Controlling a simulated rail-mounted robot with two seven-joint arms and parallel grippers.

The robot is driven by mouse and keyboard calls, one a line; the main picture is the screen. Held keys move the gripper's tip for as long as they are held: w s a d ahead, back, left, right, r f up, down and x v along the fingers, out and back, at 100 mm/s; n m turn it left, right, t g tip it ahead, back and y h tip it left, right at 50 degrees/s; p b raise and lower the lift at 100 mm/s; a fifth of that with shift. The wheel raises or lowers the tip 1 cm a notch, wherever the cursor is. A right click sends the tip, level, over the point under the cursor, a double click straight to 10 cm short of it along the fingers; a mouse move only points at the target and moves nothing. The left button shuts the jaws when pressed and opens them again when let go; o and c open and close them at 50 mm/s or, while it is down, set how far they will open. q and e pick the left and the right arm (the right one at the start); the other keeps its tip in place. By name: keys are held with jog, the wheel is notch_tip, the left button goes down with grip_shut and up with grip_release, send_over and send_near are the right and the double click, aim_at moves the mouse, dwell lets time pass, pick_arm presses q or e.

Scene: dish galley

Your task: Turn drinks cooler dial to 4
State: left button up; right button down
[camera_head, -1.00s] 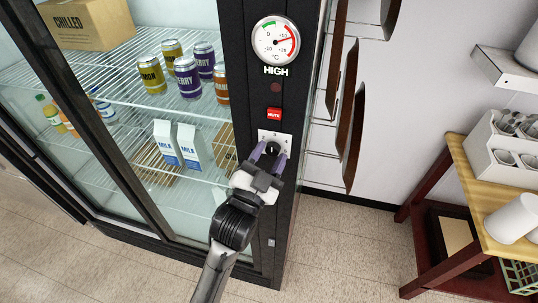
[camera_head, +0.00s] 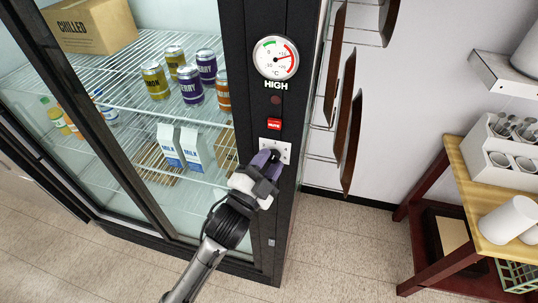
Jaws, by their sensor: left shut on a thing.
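The drinks cooler (camera_head: 262,114) has a dark front post with a small pale dial plate (camera_head: 284,147) low on it. The dark dial knob (camera_head: 276,156) is mostly hidden by my left gripper (camera_head: 268,162). That gripper has purple fingertips and is shut on the knob, its wrist tilted. The setting numbers are too small or covered to read. Above sits a round temperature gauge (camera_head: 276,58) with its needle in the red part, the word HIGH under it, and a red MUTE button (camera_head: 274,124). My right gripper does not show.
The cooler's glass door shows wire shelves (camera_head: 125,75) with several cans, milk cartons (camera_head: 182,146) and a cardboard box (camera_head: 90,26). Brown boards (camera_head: 347,130) hang in a rack at the right. A wooden table (camera_head: 478,190) with cups stands further right. The floor between is clear.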

pick_arm(q)
jog(key=shift+a+r+m+g+p, duration=0.15)
jog(key=shift+m+g+p, duration=0.7)
jog(key=shift+m+p, duration=1.35)
jog(key=shift+d+r+m+g+p, duration=0.1)
jog(key=shift+m+g+p, duration=0.75)
jog(key=shift+m+p, duration=1.35)
jog(key=o, duration=0.9)
jog(key=shift+b+v, duration=2.15)
jog(key=shift+v, duration=4.8)
jog(key=shift+w, duration=0.1)
